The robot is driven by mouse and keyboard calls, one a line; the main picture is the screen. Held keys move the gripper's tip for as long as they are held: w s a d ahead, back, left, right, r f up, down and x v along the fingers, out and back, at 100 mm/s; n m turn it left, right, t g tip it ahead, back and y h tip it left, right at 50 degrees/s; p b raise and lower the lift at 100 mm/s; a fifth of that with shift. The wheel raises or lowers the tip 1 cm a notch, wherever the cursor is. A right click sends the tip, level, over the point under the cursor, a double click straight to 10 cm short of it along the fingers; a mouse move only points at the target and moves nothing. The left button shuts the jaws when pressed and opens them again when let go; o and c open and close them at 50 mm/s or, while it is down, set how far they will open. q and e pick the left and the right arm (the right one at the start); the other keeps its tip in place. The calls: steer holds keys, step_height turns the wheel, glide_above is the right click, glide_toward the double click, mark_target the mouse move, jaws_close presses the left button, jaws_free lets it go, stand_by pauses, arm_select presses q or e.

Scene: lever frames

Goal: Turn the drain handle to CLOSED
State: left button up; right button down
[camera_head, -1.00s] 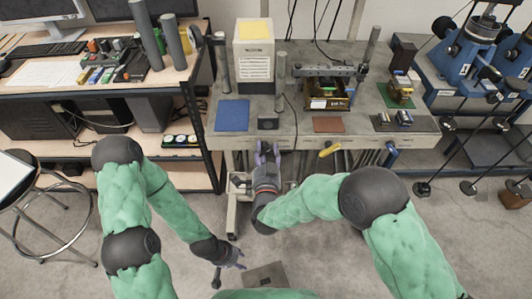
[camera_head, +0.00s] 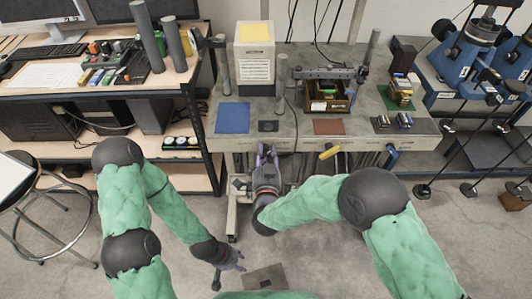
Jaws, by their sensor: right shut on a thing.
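My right gripper (camera_head: 266,157) is at the front edge of the grey workbench, its purple fingers pointing at the bench. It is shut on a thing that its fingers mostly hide. I cannot tell for sure that this is the drain handle, and no CLOSED mark is readable. A yellow handle (camera_head: 330,152) sticks out at the bench front to the right of this gripper, apart from it. A blue handle (camera_head: 391,158) hangs further right. My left gripper (camera_head: 235,263) is low over the floor, away from the bench; its fingers are too small to tell open from shut.
The workbench (camera_head: 290,140) carries a blue mat (camera_head: 232,118), a small dark plate (camera_head: 268,126) and a brown mat (camera_head: 328,127). A pale metal stand (camera_head: 233,215) is just left of my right gripper. A stool (camera_head: 45,220) stands at the left.

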steer(key=n, duration=0.4)
steer(key=shift+d+p, duration=0.1)
steer(key=shift+p, duration=0.3)
steer(key=n+p, duration=0.1)
steer(key=n, duration=0.3)
steer(key=shift+n, duration=0.3)
steer(key=n+p, duration=0.1)
steer(key=n, duration=0.3)
steer(key=shift+r, duration=0.1)
steer(key=shift+a+n+p, duration=0.2)
steer(key=shift+n+p, duration=0.35)
steer(key=shift+n, duration=1.45)
steer(key=shift+r, duration=0.1)
steer(key=c, duration=1)
jaws_free()
steer(key=shift+d, duration=0.1)
steer(key=shift+c, duration=0.2)
